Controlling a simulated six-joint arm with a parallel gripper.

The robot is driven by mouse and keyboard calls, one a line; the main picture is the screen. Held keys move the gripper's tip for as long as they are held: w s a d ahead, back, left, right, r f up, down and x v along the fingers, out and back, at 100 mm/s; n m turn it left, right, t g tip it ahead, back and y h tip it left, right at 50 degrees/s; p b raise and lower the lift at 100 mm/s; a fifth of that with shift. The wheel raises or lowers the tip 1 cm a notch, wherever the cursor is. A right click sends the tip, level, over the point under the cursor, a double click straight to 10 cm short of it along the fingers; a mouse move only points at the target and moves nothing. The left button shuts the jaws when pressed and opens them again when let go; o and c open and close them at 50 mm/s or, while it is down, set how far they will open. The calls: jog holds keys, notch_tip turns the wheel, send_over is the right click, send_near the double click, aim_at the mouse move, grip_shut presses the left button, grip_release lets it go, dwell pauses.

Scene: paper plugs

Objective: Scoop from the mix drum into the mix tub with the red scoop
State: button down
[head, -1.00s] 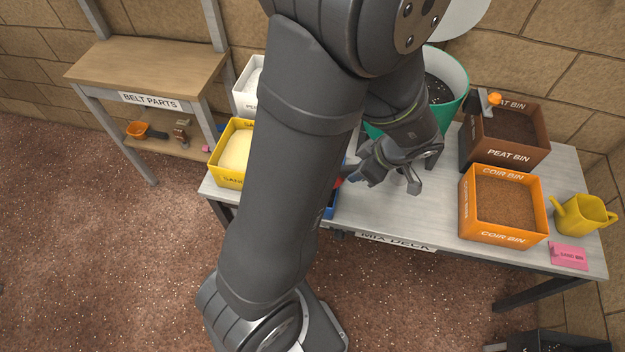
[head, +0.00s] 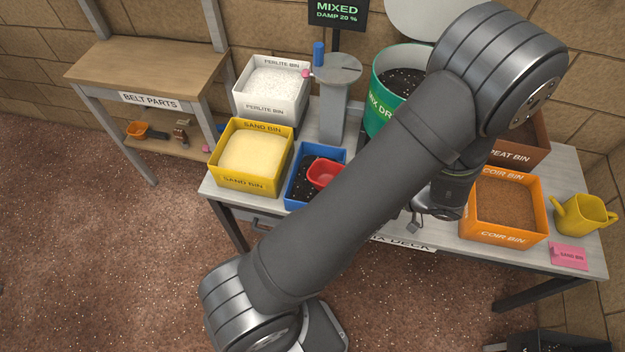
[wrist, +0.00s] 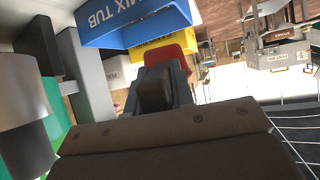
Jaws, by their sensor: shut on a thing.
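The red scoop (head: 322,173) is over the right part of the blue mix tub (head: 297,186). Its red inside shows, with no mix visible in it. The tub holds dark mix with pale specks. In the wrist view the scoop (wrist: 172,57) is just beyond my gripper (wrist: 155,90), which is shut on its handle; the tub (wrist: 135,22) is past it. My arm hides my fingertips and the handle in the head view. The green mix drum (head: 381,113), with dark speckled mix inside, stands at the back, partly behind my arm.
A yellow sand bin (head: 248,183) is left of the tub, with a white perlite bin (head: 268,112) behind. A grey stand (head: 332,118) rises between tub and drum. At right are the orange coir bin (head: 500,238), brown peat bin (head: 512,158) and yellow watering can (head: 583,217).

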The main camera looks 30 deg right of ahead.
jog(key=shift+s+d+f+t+y, duration=0.15)
jog(key=shift+f+t+y, duration=0.35)
jog(key=shift+f+t, duration=0.5)
jog(key=shift+f, duration=0.15)
jog(key=shift+r, duration=2)
